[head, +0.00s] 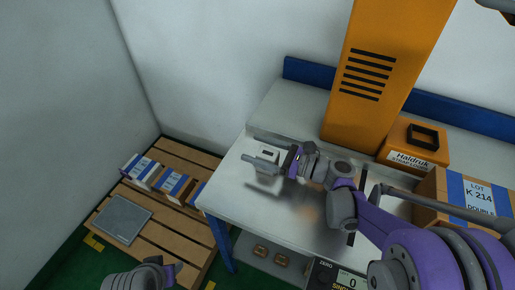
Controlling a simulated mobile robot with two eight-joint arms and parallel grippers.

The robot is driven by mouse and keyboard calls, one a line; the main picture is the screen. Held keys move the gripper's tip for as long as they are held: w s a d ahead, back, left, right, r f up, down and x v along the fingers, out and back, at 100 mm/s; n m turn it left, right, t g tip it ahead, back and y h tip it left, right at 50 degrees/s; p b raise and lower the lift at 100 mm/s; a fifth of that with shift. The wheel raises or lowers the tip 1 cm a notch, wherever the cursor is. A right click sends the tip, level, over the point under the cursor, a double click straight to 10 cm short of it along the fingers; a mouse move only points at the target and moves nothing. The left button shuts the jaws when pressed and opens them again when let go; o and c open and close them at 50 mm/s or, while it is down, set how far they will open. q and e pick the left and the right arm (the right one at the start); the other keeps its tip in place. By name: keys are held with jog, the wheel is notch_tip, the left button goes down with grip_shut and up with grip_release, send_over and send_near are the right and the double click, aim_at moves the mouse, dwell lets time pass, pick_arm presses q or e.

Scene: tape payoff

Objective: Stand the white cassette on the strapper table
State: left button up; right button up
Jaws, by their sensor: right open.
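The white cassette (268,153), a small white block with a dark spot, is at the left part of the strapper table (235,185). It appears to rest upright on the grey top, but its lower part is hidden by my right gripper. My right gripper (274,163) is open, with its fingers right at the cassette; I cannot tell whether they touch it. Part of my left arm (145,278) shows at the bottom edge, and its jaw state cannot be made out.
A tall orange cabinet (375,75) and an orange labelled box (415,146) stand behind. A carton (470,195) is at the right. A wooden pallet (140,205) with blue-and-white boxes (172,183) and a grey plate (122,219) lies left. A display unit (335,277) is in front.

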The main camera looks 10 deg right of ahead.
jog(key=v, duration=1.1)
jog(key=shift+s+d, duration=0.25)
jog(key=shift+d, duration=0.05)
